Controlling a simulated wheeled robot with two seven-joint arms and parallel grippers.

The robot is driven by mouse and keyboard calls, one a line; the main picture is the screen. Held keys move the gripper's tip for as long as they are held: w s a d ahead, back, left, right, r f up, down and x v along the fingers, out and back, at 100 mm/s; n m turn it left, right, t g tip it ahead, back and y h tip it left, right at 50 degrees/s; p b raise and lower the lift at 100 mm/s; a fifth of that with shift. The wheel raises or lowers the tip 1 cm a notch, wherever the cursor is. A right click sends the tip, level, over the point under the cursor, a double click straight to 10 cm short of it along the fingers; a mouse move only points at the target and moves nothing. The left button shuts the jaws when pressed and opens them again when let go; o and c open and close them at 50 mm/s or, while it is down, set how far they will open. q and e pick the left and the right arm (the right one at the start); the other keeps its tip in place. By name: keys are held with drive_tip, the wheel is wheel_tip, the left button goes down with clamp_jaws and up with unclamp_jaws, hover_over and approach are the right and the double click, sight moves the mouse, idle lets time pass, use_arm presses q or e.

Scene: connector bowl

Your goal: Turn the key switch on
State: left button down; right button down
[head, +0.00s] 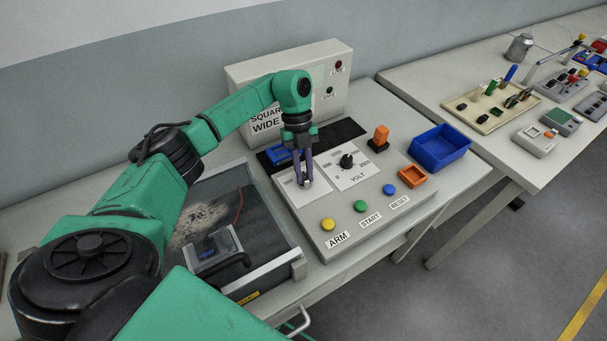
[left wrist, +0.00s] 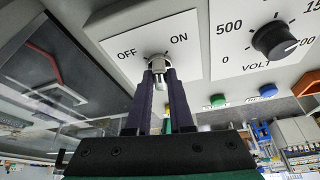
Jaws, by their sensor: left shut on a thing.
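The key switch (left wrist: 157,62) is a small metallic switch on a white plate (left wrist: 150,38) marked OFF and ON. In the left wrist view it sits below and between the two words. My left gripper (head: 304,183) reaches down onto this plate on the grey control panel (head: 335,235). In the left wrist view its two dark fingers (left wrist: 160,80) stand on either side of the key, shut on it. The fingers partly hide the key, and I cannot tell its exact setting. My right gripper is not in view.
Right of the key plate is a black VOLT knob (head: 346,161). Yellow (head: 327,224), green (head: 361,206) and blue (head: 389,189) buttons line the front. A glass-topped case (head: 285,258) lies left, a blue bin (head: 440,146) right. An upright box (head: 315,62) stands behind.

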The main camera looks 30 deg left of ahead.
use_arm(q)
drive_tip(key=m, duration=0.1)
drive_tip(key=m+y+b, duration=0.1)
drive_tip(key=m, duration=0.1)
drive_tip(key=shift+w+d+r+m+g, duration=0.1)
drive_tip(key=shift+w+m+g, duration=0.05)
drive_tip(key=shift+m+g, duration=0.15)
drive_tip(key=shift+d+m+y+b, duration=0.1)
drive_tip(key=shift+m+y+b, duration=0.4)
drive_tip(key=shift+m, duration=0.7)
drive_tip(key=c, duration=0.8)
unclamp_jaws()
